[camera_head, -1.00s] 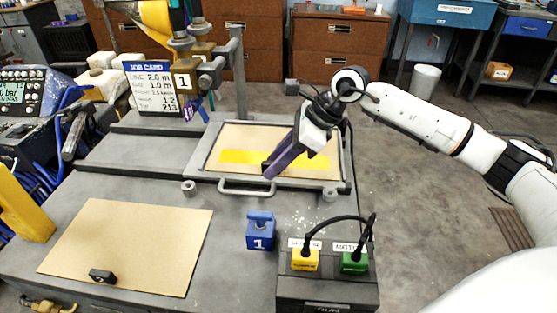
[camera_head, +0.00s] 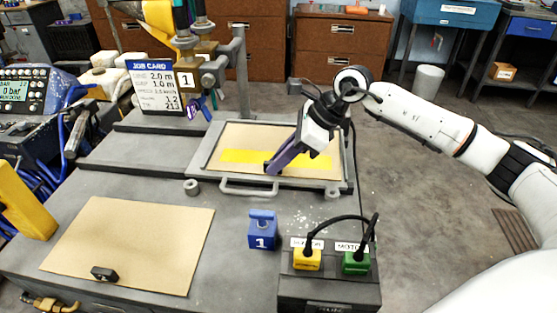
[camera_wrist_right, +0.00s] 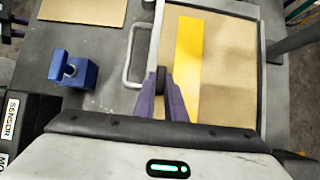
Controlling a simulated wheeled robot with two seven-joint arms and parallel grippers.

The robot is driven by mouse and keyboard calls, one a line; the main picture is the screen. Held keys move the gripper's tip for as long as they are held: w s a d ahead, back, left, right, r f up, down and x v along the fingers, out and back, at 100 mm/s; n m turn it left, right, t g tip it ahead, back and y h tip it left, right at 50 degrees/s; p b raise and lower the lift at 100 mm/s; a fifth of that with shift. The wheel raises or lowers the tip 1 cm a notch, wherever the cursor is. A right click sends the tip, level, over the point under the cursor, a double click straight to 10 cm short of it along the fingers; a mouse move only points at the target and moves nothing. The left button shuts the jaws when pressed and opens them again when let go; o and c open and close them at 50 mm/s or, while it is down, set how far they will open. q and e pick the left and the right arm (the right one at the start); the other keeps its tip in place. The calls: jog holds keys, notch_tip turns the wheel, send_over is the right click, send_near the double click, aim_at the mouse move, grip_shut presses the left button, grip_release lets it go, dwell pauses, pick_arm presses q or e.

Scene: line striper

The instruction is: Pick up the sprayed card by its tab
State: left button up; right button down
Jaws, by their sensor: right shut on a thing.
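The sprayed card (camera_head: 318,167) is tan with a yellow stripe across it and lies in the grey framed tray (camera_head: 203,160) with a front handle. The yellow stripe also shows in the right wrist view (camera_wrist_right: 189,60). My right gripper (camera_head: 271,169) reaches down to the card's front edge. Its purple fingers (camera_wrist_right: 161,90) are shut on the small black tab (camera_wrist_right: 161,74), which they partly hide in the head view. The card still appears to lie flat in the tray. I cannot see my left gripper.
A plain tan card (camera_head: 130,240) with a black tab (camera_head: 104,273) lies at the front left of the bench. A blue block marked 1 (camera_head: 262,232) stands in front of the tray. A box with yellow (camera_head: 307,259) and green (camera_head: 355,262) plugs stands at front right. A job card (camera_head: 153,88) stands behind.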

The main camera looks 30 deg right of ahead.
jog(key=shift+r+p, duration=1.15)
jog(key=shift+r, duration=0.6)
